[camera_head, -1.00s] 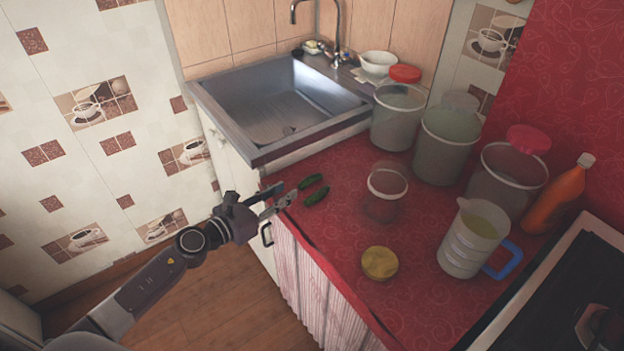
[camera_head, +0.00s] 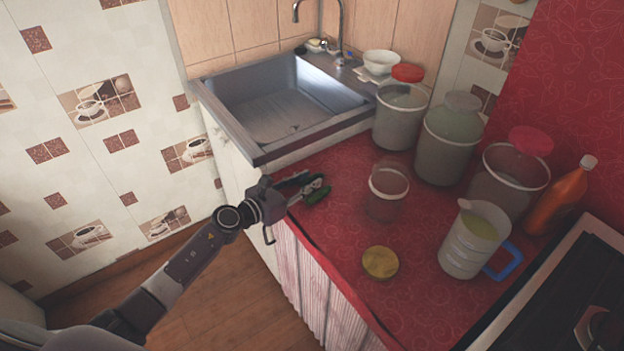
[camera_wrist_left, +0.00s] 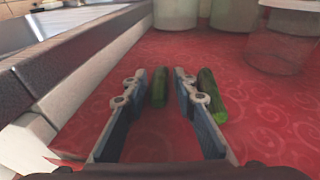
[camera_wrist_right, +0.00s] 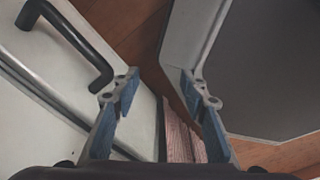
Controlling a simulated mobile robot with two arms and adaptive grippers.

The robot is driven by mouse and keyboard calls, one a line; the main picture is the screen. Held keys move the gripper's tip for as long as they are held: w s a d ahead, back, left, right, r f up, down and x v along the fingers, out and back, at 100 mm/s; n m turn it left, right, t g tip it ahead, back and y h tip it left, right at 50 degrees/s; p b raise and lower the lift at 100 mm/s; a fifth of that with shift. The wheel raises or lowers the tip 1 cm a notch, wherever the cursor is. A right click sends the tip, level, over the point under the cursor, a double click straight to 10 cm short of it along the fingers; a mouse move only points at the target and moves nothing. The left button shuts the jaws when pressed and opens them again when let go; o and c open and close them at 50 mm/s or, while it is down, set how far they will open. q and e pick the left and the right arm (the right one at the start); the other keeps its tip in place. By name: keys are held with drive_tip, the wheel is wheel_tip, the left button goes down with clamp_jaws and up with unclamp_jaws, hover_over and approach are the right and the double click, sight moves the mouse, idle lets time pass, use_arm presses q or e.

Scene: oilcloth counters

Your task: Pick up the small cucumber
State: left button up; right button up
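Two cucumbers lie on the red counter beside the sink. In the left wrist view, the smaller cucumber (camera_wrist_left: 159,87) shows between the open fingers of my left gripper (camera_wrist_left: 171,78), near the left finger. The larger cucumber (camera_wrist_left: 211,95) lies just outside the right finger. In the head view my left gripper (camera_head: 308,184) is low over the counter and partly covers both cucumbers; the larger one (camera_head: 317,196) shows at its fingertips. I cannot tell whether the fingers touch the small cucumber. My right gripper (camera_wrist_right: 161,88) is open and empty in the right wrist view, by a cabinet front.
The sink (camera_head: 283,108) with its raised edge is just left of the cucumbers. A glass jar (camera_head: 387,191), a yellow lid (camera_head: 380,263) and a measuring jug (camera_head: 472,240) stand to the right. Several large containers are behind. A black handle (camera_wrist_right: 66,42) is near my right gripper.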

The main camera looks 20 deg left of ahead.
use_arm(q)
drive_tip(key=shift+c, duration=0.3)
drive_tip(key=c, duration=0.5)
drive_tip(key=shift+c, duration=0.4)
